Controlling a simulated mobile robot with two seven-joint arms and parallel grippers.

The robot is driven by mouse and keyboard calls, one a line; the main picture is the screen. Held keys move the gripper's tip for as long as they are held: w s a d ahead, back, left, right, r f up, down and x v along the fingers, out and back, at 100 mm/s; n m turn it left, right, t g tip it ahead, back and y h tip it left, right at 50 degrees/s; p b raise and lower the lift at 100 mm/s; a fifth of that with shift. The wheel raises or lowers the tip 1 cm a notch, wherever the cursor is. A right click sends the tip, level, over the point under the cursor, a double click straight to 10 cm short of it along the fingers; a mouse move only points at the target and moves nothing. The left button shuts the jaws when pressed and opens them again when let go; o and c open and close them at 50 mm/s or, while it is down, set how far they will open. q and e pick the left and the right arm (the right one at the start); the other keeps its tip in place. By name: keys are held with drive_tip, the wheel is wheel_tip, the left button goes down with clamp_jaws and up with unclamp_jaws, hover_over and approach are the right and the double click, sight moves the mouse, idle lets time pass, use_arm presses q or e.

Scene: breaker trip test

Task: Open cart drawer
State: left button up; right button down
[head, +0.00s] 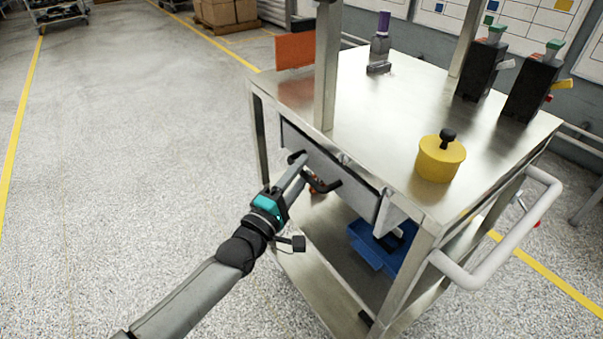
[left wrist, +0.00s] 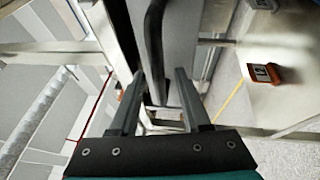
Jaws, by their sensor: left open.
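The metal cart (head: 375,100) stands at the centre right of the head view. Its grey drawer (head: 356,192) sits under the top, facing my left arm; its front stands slightly out from the frame at the right end. The dark bar handle (head: 326,186) crosses the drawer front, partly hidden by my gripper. My left gripper (head: 301,174) is at the handle. In the left wrist view the fingers of my left gripper (left wrist: 158,88) are apart, with the dark handle (left wrist: 153,45) between them. I cannot tell whether they touch it. My right gripper is not in view.
On the cart top stand a yellow round pot (head: 440,160), black breaker-like devices (head: 530,88) and a purple-topped item (head: 380,45). A blue bin (head: 370,247) sits on the lower shelf. A push handle (head: 515,235) juts out right. The floor at left is clear.

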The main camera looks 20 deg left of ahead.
use_arm(q)
drive_tip(key=shift+w, duration=0.2)
clamp_jaws()
idle(0.3)
idle(1.1)
